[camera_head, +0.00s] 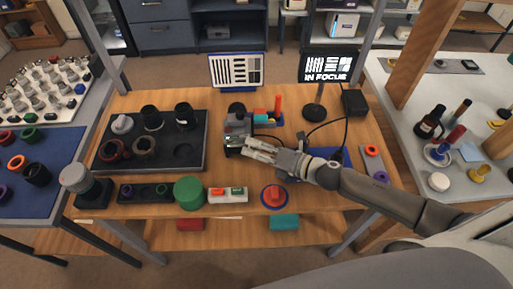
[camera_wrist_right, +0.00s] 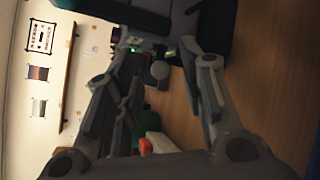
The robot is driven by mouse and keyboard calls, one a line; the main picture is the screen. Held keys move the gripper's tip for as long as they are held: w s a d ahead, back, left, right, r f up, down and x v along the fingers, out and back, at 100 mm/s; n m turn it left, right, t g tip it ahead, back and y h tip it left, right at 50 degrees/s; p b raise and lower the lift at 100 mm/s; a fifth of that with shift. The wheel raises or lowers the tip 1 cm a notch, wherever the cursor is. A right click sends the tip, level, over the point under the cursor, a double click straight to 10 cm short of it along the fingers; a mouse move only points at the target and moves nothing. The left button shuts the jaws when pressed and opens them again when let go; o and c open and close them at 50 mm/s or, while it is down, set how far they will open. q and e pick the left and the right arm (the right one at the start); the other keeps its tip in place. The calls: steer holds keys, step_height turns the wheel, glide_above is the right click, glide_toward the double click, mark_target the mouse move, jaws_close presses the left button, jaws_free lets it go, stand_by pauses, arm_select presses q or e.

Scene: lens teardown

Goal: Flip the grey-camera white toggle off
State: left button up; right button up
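The grey camera (camera_head: 237,119) stands on the wooden bench, just left of the bench's middle, and a dark part sits on top of it. My right gripper (camera_head: 250,148) reaches in from the right, with its fingers at the camera's near side. In the right wrist view, the right gripper (camera_wrist_right: 158,56) has its fingers spread apart. A small pale rounded piece (camera_wrist_right: 158,70) shows between them; I cannot tell whether it is the white toggle. A green light (camera_wrist_right: 133,48) glows near the left fingertip. Contact with the camera cannot be made out. My left gripper is not in view.
A black tray (camera_head: 195,158) with lens parts lies left of the camera. Colored blocks (camera_head: 267,118) sit right of the camera. An "IN FOCUS" screen (camera_head: 328,66) and a striped chart (camera_head: 236,70) stand behind.

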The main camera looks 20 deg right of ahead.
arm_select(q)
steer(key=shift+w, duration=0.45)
arm_select(e)
jaws_close()
